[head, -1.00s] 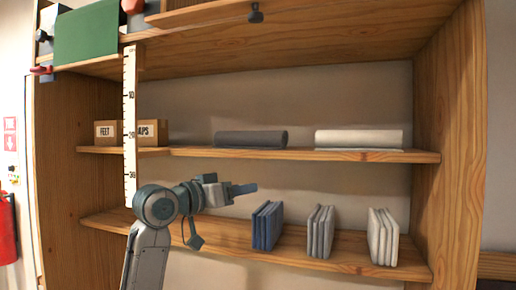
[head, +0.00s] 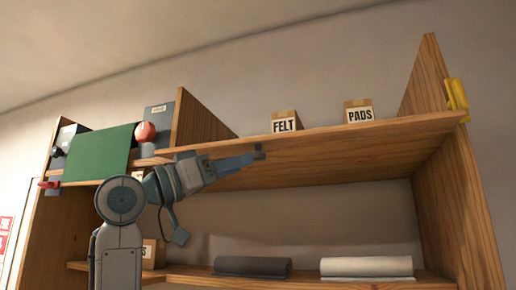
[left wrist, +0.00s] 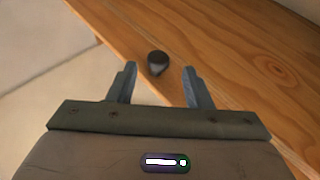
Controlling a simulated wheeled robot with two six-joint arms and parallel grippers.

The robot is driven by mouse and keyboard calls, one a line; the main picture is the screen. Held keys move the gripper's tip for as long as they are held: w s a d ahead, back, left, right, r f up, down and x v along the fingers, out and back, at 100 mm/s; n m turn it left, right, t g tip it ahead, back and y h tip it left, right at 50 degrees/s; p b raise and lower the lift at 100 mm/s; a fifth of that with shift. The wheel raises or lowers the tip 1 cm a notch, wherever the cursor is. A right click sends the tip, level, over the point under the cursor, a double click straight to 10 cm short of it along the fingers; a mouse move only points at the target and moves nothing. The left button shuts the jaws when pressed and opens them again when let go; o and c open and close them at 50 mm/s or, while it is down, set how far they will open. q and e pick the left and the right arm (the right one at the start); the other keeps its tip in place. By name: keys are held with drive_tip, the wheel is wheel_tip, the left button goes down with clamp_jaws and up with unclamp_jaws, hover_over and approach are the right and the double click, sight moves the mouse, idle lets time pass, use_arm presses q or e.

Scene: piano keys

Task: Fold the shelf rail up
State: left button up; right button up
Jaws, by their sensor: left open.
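The shelf rail appears as a thin wooden strip (head: 150,162) along the front of the upper shelf. A dark knob (head: 259,150) sits at its right end. Much of the strip is hidden behind my left arm, so I cannot tell its exact tilt. My left gripper (head: 250,159) is open at the upper shelf's front edge, its tips close to the knob. In the left wrist view the knob (left wrist: 157,62) lies just beyond and between the two open fingers (left wrist: 158,85), with no visible contact. My right gripper is not in view.
A green cloth (head: 98,153) hangs over the front at left, beside a red ball (head: 145,131) and a red clamp (head: 49,185). Felt (head: 286,123) and pads (head: 358,112) boxes stand on the upper shelf (head: 350,138). A yellow item (head: 456,97) is on the right post.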

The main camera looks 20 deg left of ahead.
sight(259, 160)
use_arm(q)
drive_tip(key=p+x, duration=0.2)
drive_tip(key=x, duration=0.2)
drive_tip(key=shift+d+r, duration=0.3)
drive_tip(key=shift+d, duration=0.05)
drive_tip(key=shift+w+d+p, duration=0.3)
drive_tip(key=shift+w+p, duration=0.15)
drive_tip(key=shift+c, duration=0.5)
drive_tip(key=c, duration=0.8)
drive_tip(key=shift+r, duration=0.1)
